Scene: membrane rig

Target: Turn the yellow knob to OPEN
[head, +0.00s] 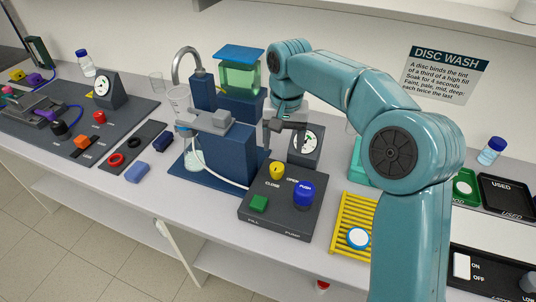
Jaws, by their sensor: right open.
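The yellow knob (277,171) stands on the sloped dark control box (285,222), with the words CLOSE at its lower left and OPEN to its right. Its pointer is too small to read. My right gripper (284,138) is open and hangs above and behind the knob, apart from it, in front of the blue rig (228,150) and beside the gauge (307,142). Its fingers point down, with nothing seen between them. My left gripper is not in view.
A yellow rack (354,211) with a white-and-blue disc stands to the right.

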